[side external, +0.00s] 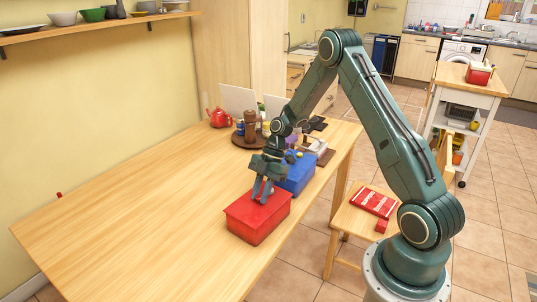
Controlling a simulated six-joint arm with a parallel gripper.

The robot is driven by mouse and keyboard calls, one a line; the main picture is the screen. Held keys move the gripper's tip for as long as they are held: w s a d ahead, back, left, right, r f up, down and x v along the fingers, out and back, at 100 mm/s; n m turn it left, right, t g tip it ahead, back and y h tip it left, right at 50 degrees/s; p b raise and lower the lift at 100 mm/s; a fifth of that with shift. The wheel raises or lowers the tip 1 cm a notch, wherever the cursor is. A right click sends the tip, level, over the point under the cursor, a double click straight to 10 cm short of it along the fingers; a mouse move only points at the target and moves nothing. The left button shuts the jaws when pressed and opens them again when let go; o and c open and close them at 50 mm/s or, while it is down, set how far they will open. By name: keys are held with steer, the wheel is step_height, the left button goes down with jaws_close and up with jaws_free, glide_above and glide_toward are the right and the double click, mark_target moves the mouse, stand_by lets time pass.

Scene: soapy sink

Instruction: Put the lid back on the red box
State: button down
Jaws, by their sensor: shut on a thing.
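The red box (259,228) stands on the wooden table near its front right edge. A flat red lid (246,209) covers its top and looks level and lined up with the walls. I cannot tell from this distance whether it is fully seated. My gripper (263,198) points down at the middle of the lid, with its fingers shut on it. The exact part of the lid between the fingertips is too small to make out.
A blue box (298,175) stands just behind the red box, close to my gripper. A dark tray (247,143) with bottles and a red teapot (220,118) are farther back. A stool (345,217) holds a red flat item.

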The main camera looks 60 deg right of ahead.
stand_by(0.4)
steer(key=c, duration=0.7)
jaws_free()
steer(key=shift+r, duration=0.15)
steer(key=shift+r, duration=3.35)
steer(key=shift+c, duration=0.6)
jaws_close()
steer(key=shift+f, duration=2.6)
